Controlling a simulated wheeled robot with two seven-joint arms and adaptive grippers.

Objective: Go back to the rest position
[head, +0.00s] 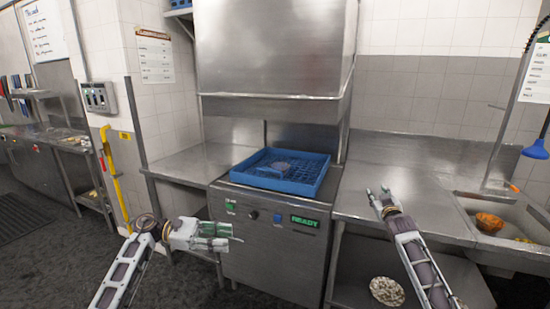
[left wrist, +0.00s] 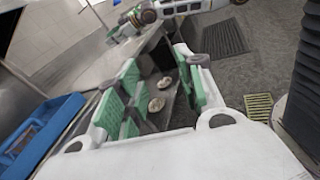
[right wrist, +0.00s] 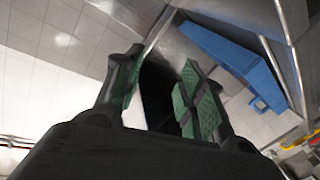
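My left gripper (head: 236,236) is in front of the dishwasher, level with its control panel, and points to the right in the head view. In the left wrist view its green-padded fingers (left wrist: 160,88) are apart with nothing held between them. My right gripper (head: 378,198) is over the front edge of the right-hand counter and points away from me. In the right wrist view its green-padded fingers (right wrist: 158,92) are also apart and empty. Both arms reach forward from the bottom of the head view.
A blue rack (head: 318,184) with a dish (head: 282,165) sits on the open dishwasher (head: 265,250). Steel counters (head: 185,162) flank it. A sink (head: 520,222) at right holds an orange bowl (head: 489,222). A pale patterned plate (head: 387,291) lies on the lower shelf.

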